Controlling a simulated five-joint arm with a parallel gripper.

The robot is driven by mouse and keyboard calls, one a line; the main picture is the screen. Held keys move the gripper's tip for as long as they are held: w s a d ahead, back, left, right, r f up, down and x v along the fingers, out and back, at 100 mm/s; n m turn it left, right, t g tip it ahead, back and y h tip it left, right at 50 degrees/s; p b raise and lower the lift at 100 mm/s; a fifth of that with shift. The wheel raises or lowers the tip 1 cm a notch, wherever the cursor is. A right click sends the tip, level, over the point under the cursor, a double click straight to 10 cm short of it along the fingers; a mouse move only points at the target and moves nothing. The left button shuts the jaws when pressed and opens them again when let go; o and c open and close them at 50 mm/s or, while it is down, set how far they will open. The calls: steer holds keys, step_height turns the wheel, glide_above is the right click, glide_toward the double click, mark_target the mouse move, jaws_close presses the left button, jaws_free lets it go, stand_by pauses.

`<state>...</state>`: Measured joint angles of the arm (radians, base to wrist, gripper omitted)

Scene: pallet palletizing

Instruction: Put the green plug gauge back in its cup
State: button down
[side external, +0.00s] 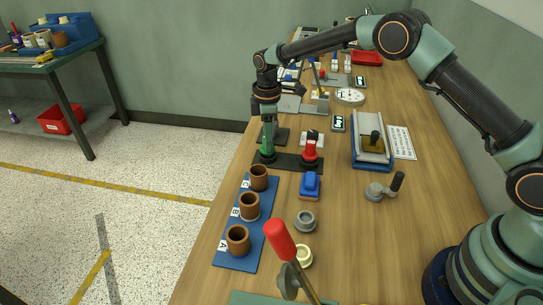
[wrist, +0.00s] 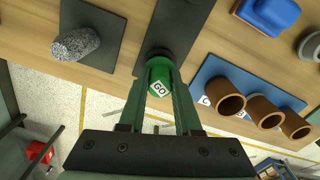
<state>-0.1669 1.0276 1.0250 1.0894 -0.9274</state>
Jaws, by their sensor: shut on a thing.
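The green plug gauge (side external: 267,147) is upright between the fingers of my gripper (side external: 267,128), at the left end of a dark stand (side external: 287,162). In the wrist view the gauge (wrist: 160,78) shows a white "GO" label, with my fingers (wrist: 159,92) closed on its two sides. Its lower end meets or nearly meets the stand; I cannot tell whether it is seated there. A red gauge (side external: 310,150) stands at the stand's right end. Three brown cups (side external: 249,206) stand on a blue mat (side external: 228,262) marked with letters, including A and B, nearer the camera.
A blue block (side external: 310,185), a grey ring (side external: 305,221) and a handled grey part (side external: 382,188) are right of the cups. A blue-based fixture (side external: 373,141) stands farther right. A red-handled tool (side external: 281,240) rises in front. The table's left edge runs close beside the mat.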

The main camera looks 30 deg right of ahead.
steer(key=shift+f, duration=0.15)
stand_by(0.7)
steer(key=c, duration=0.5)
jaws_free()
steer(key=s+d+r+m+t, duration=0.1)
steer(key=s+r, duration=0.1)
steer(key=r, duration=0.7)
steer(key=s+d+r+m, duration=0.2)
steer(key=r, duration=0.8)
steer(key=s+d+r+m+t, duration=0.2)
steer(key=s+d+r+m, duration=0.1)
steer(key=s+r, duration=0.3)
steer(key=s+d+f+m+t, duration=0.1)
steer(key=s+m, duration=0.1)
steer(key=s, duration=0.3)
steer(key=s+d+f+m, duration=0.1)
steer(key=s+m, duration=0.1)
steer(key=s, duration=0.3)
steer(key=s+d+f+m+t, duration=0.1)
steer(key=s+f+m, duration=0.1)
steer(key=s, duration=0.4)
steer(key=shift+d+f+m+t, duration=0.1)
steer(key=shift+m+t, duration=0.2)
